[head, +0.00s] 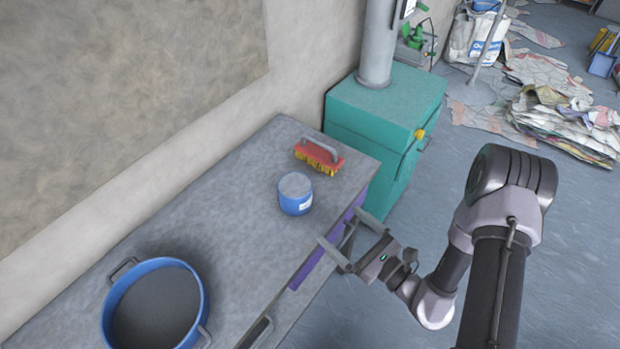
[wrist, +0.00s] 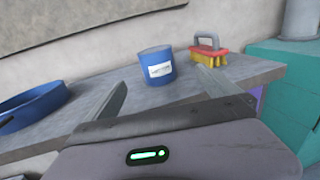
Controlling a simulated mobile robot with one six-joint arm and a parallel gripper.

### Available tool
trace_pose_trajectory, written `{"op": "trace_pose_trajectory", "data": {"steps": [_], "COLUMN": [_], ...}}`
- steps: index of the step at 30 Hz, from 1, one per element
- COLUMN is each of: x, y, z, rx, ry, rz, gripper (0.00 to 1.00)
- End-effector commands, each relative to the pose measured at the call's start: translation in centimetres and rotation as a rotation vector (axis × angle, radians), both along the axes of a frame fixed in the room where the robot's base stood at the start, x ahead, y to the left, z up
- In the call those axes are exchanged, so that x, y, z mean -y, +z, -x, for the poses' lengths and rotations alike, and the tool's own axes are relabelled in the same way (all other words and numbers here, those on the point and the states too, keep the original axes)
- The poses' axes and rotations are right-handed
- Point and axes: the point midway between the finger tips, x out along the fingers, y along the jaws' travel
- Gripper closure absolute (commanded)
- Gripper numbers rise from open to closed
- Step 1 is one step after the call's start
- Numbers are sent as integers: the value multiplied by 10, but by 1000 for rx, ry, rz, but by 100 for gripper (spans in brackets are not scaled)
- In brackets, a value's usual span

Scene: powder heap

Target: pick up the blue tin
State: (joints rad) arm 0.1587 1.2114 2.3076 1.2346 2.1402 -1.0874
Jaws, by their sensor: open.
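The blue tin (head: 295,196) stands upright on the grey worktop, near its right end in the head view. It has a grey top and a white label. In the wrist view the blue tin (wrist: 158,68) shows ahead of the fingers, between their tips in the picture. My gripper (head: 338,234) is open and empty, at the front edge of the worktop, apart from the tin and to its lower right. Both fingers show in the wrist view (wrist: 162,88), spread wide. Nothing hides the tin.
A red brush with yellow bristles (head: 319,154) lies just behind the tin. A blue two-handled pan (head: 110,297) of dark powder stands at the lower left of the grey worktop (head: 215,210). A green cabinet (head: 385,110) stands beyond the worktop's end. The worktop between pan and tin is clear.

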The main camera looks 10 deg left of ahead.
Motion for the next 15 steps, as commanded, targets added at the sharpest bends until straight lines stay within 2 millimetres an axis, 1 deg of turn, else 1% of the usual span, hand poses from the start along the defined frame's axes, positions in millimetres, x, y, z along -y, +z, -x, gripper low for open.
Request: {"op": "trace_pose_trajectory", "data": {"steps": [2,6,9,12,15], "x": [-13,-50,-73,-90,-98], "y": [-3,-2,-2,-1,-1], "z": [-8,-30,-46,-58,-63], "rx": [2,4,4,2,1], "ry": [0,6,4,3,1], "rz": [1,1,0,-1,-1], "gripper": [0,0,0,0,0]}}
